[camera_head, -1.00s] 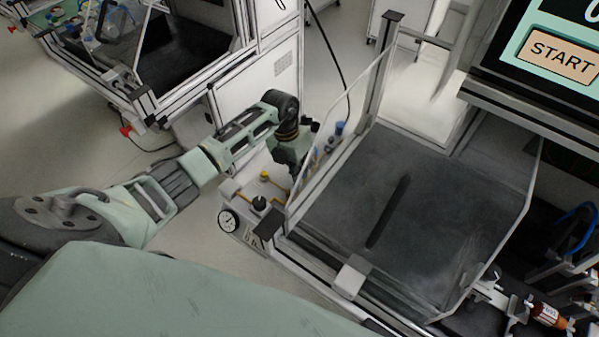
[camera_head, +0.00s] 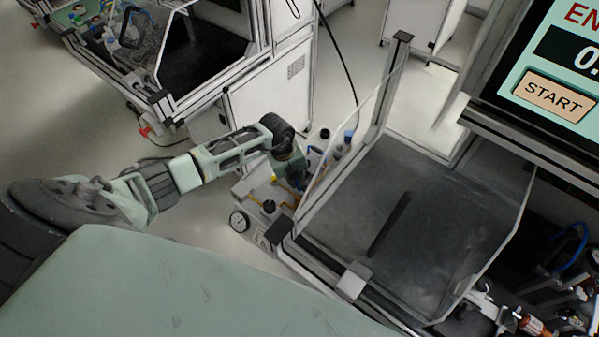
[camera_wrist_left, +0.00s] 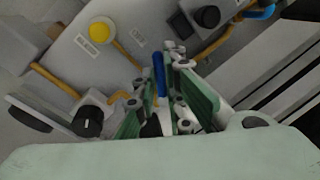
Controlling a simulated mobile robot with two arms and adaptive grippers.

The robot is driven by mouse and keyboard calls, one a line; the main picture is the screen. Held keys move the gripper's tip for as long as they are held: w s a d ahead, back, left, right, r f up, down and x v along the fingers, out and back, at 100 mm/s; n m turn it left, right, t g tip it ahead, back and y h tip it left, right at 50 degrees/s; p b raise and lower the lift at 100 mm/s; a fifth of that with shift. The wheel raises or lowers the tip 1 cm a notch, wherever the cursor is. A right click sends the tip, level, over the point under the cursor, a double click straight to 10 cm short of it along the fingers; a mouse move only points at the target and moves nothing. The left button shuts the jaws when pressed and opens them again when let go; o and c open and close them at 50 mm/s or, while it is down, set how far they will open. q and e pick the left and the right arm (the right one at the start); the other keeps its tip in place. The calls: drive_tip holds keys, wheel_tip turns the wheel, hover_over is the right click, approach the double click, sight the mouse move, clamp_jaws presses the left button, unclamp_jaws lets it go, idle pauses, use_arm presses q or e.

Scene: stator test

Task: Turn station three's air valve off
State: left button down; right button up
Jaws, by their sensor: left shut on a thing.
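The air panel (camera_head: 247,192) is a pale block beside the test station, with a gauge (camera_head: 239,221), a black knob (camera_head: 269,206) and a yellow button (camera_head: 274,178). My left gripper (camera_head: 298,186) reaches down over this panel. In the left wrist view, a blue lever handle (camera_wrist_left: 159,75) stands between the fingers of my left gripper (camera_wrist_left: 172,85), which is shut on it. The handle's lower end is hidden by the fingers. The yellow button also shows in the wrist view (camera_wrist_left: 99,31). No station number is readable. My right gripper is out of view.
A clear guard panel (camera_head: 338,150) stands just right of my left gripper, framing the station's dark bed (camera_head: 420,230). Yellow pipes (camera_wrist_left: 55,80) run across the panel. A screen with a START button (camera_head: 547,96) is at upper right. Open floor lies to the left.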

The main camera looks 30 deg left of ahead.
use_arm(q)
drive_tip(key=n+p, duration=0.1)
drive_tip(key=s+n+p, duration=0.1)
drive_tip(key=a+n+p, duration=0.1)
drive_tip(key=n, duration=0.1)
drive_tip(key=shift+s+r+t+y, duration=0.1)
drive_tip(key=shift+s+t+y, duration=0.2)
drive_tip(key=shift+y, duration=0.1)
drive_tip(key=shift+s+n+p, duration=0.35)
drive_tip(key=shift+n+p, duration=0.25)
drive_tip(key=shift+n, duration=0.6)
drive_tip(key=shift+f, duration=0.2)
drive_tip(key=shift+s+d, duration=0.1)
drive_tip(key=c, duration=1.9)
unclamp_jaws()
drive_tip(key=shift+s, duration=0.1)
drive_tip(key=shift+r, duration=0.1)
drive_tip(key=shift+r, duration=0.1)
drive_tip(key=shift+r, duration=0.3)
drive_tip(key=r, duration=0.3)
drive_tip(key=s+r, duration=0.1)
drive_tip(key=r, duration=0.3)
drive_tip(key=s+r, duration=0.1)
drive_tip(key=r, duration=0.3)
drive_tip(key=shift+s, duration=0.15)
